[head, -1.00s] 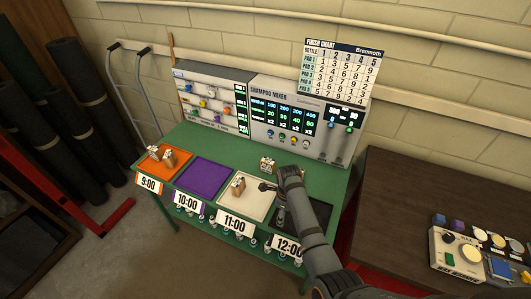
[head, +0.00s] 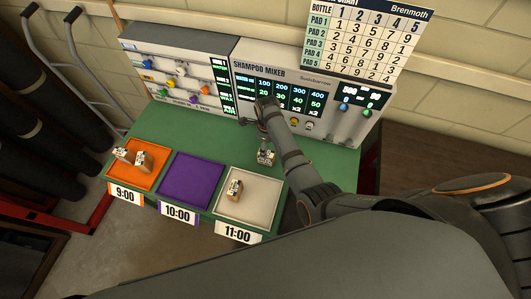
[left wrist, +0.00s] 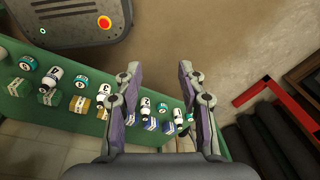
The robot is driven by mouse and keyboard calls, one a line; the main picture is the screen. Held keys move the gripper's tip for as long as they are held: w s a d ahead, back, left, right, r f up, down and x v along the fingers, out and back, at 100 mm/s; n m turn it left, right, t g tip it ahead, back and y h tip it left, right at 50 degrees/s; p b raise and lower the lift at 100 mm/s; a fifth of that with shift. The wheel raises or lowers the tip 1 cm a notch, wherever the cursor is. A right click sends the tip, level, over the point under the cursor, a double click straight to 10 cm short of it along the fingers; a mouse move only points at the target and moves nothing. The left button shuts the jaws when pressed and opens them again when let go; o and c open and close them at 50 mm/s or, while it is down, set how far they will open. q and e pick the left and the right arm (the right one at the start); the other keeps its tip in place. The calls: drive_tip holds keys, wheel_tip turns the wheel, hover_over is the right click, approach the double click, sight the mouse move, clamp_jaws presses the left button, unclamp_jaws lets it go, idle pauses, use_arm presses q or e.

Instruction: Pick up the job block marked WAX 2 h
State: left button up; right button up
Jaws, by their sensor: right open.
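Small tan job blocks with white labels stand on the green bench. Two blocks (head: 133,157) are in the orange 9:00 tray. One block (head: 234,189) is in the white 11:00 tray. The labels are too small to read, so I cannot tell which is WAX 2 h. My right gripper (head: 264,106) is open and empty, in front of the shampoo mixer and beyond the bench-top block. My left gripper (left wrist: 161,82) is open and empty, seen in the left wrist view.
The purple 10:00 tray (head: 191,183) is empty. The shampoo mixer (head: 300,90) and a pegboard box (head: 178,72) line the bench's back. My right arm covers the bench's right side.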

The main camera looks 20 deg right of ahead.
wheel_tip(320, 180, down, 3)
drive_tip(key=shift+s+f+b, duration=0.1)
drive_tip(key=shift+b, duration=1.05)
drive_tip(key=shift+w+f+b, duration=0.3)
drive_tip(key=shift+f+b, duration=0.05)
drive_tip(key=shift+f, duration=0.15)
drive_tip(key=shift+w+f+b, duration=0.25)
drive_tip(key=shift+f+b, duration=0.1)
drive_tip(key=shift+f, duration=0.15)
wheel_tip(320, 180, down, 4)
drive_tip(key=b, duration=0.5)
drive_tip(key=shift+s, duration=0.15)
drive_tip(key=shift+r, duration=0.25)
drive_tip(key=c, duration=0.8)
use_arm(q)
wheel_tip(320, 180, down, 8)
drive_tip(key=shift+w+f, duration=0.2)
drive_tip(key=shift+w, duration=0.2)
use_arm(e)
drive_tip(key=c, duration=0.5)
